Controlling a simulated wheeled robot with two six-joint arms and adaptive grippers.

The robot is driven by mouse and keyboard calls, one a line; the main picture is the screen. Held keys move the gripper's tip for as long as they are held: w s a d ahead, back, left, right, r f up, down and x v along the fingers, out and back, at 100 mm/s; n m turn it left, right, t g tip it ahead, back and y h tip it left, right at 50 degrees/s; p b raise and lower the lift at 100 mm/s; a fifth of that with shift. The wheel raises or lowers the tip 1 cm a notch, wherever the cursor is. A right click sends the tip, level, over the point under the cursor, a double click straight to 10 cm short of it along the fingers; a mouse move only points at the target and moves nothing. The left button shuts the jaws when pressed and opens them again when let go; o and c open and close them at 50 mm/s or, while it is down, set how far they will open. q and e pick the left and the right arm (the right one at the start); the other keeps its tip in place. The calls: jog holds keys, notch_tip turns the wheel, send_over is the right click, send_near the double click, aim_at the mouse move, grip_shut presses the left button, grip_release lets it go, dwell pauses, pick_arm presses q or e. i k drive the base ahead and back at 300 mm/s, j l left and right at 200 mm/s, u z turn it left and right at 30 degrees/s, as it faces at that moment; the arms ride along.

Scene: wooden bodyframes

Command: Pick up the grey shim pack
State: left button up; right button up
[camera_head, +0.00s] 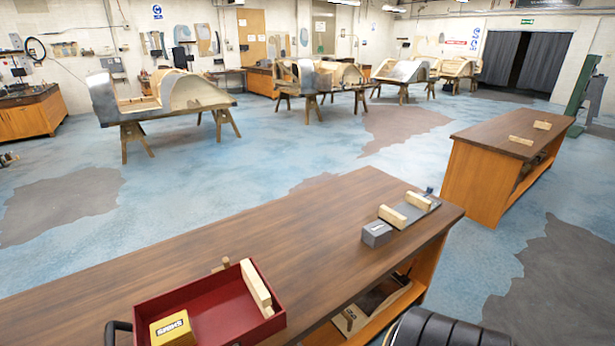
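A small grey box (377,234), which looks like the grey shim pack, sits on the dark wooden top of the near bench (240,237), close to its right end. It stands by the near end of a flat grey plate (408,212) that carries two light wooden blocks.
A red tray (215,318) at the bench's front left holds a yellow lettered box (172,329) and a long wooden block (256,287). A second bench (513,135) stands behind to the right. The bench top between tray and grey box is clear.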

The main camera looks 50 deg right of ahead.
aim_at(375, 233)
jog(key=z, duration=2.25)
jog(key=i+l+u, duration=0.1)
jog(key=u, duration=0.7)
jog(key=i+l+u, duration=0.15)
jog(key=l, duration=0.25)
jog(key=i+l+u, duration=0.2)
jog(key=l, duration=0.15)
jog(key=i+l+u, duration=0.15)
jog(key=l, duration=0.3)
jog(key=i+l+u, duration=0.2)
jog(key=l, duration=0.2)
jog(key=l+u, duration=0.15)
jog(key=l, duration=0.3)
